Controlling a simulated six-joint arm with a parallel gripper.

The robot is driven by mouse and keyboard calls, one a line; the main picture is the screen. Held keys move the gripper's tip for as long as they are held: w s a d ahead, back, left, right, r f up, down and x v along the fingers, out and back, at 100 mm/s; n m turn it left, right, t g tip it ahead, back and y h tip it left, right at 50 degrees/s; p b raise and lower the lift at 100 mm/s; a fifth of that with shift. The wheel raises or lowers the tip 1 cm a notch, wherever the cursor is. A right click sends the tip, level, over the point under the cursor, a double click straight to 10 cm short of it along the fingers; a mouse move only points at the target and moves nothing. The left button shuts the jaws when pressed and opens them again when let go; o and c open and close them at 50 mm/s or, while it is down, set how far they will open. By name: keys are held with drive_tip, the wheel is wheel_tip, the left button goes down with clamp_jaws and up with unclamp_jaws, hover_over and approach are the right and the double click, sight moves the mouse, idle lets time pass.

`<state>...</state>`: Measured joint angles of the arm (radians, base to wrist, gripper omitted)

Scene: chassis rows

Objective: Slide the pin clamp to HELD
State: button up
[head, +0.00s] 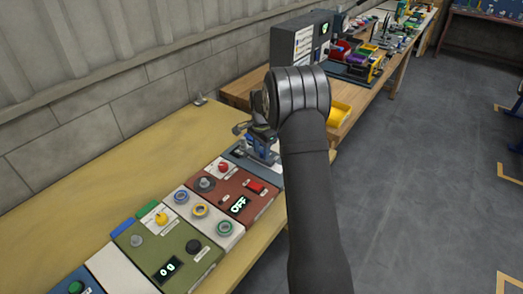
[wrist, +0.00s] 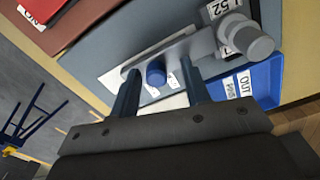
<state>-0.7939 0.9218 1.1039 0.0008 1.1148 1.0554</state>
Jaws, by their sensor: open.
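In the wrist view a round blue knob (wrist: 156,73) stands on a pale slotted plate (wrist: 116,79) on a blue-grey panel; it looks like the pin clamp's slider. Small white labels lie beside it, too small or covered to read, so I cannot tell which one says HELD. My gripper (wrist: 160,95) is open, one finger left and one right of the knob, with nothing gripped. I cannot tell whether a finger touches the knob. In the head view the blue-grey panel (head: 238,152) is at the far end of the row, partly behind my arm.
A grey metal cylinder (wrist: 246,38) and bracket rise right of the knob. A blue tray (wrist: 264,80) labelled OUT lies at right. A red-brown panel (head: 236,187) showing OFF and a green panel (head: 165,246) stand nearer. Bare yellow bench (head: 110,185) lies left of them.

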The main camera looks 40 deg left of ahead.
sight(261, 151)
wheel_tip(261, 151, up, 17)
drive_tip(key=shift+r, duration=0.2)
idle(0.4)
wheel_tip(261, 151, down, 18)
drive_tip(key=shift+r, duration=0.25)
idle(0.3)
